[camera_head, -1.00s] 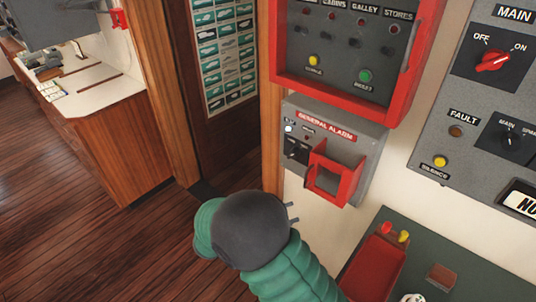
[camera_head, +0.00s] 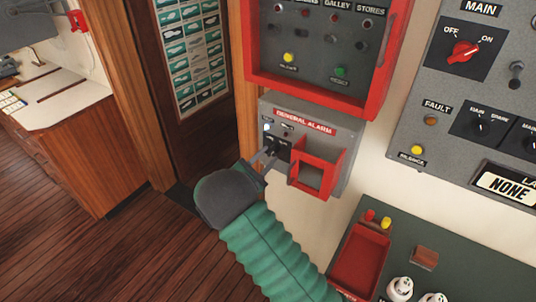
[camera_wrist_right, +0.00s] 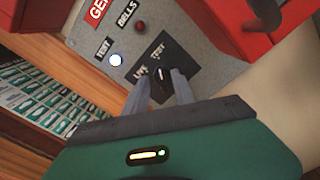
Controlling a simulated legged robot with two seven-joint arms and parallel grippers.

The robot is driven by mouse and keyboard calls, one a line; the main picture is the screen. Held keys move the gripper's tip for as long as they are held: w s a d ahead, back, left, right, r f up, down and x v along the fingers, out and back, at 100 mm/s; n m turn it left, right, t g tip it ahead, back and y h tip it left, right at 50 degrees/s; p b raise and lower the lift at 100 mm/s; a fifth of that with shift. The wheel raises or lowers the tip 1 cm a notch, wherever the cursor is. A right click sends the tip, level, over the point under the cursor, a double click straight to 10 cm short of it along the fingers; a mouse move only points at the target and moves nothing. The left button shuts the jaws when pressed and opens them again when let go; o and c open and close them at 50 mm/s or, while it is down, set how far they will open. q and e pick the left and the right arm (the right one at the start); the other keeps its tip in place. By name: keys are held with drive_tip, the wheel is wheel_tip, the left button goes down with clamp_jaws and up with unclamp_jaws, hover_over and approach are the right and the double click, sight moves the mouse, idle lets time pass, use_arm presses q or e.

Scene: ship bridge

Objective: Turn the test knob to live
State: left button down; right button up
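The grey general alarm box (camera_head: 348,146) is on the wall, with a red square frame (camera_head: 316,173) at its front. In the right wrist view, the black test knob (camera_wrist_right: 160,73) sits on a black plate marked LIVE and TEST. Its white mark appears to point up, roughly toward TEST. My right gripper (camera_head: 267,155) is at the box's lower left; it also shows in the right wrist view (camera_wrist_right: 161,83). Its fingers are apart, one on each side of the knob in the picture. I cannot tell whether they touch it. My left gripper is out of view.
A red-framed alarm panel (camera_head: 378,100) is directly above. A grey panel with a red main switch (camera_head: 465,52) is at right. Below right, a dark green desk (camera_head: 468,275) carries a red tray (camera_head: 361,262). A wooden post stands left of the box.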

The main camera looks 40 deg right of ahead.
drive_tip(key=shift+d+r, duration=0.1)
drive_tip(key=shift+d, duration=0.35)
drive_tip(key=shift+w+d+f, duration=0.1)
drive_tip(key=shift+d+f, duration=0.1)
drive_tip(key=shift+d, duration=0.15)
drive_tip(key=shift+c, duration=0.9)
clamp_jaws()
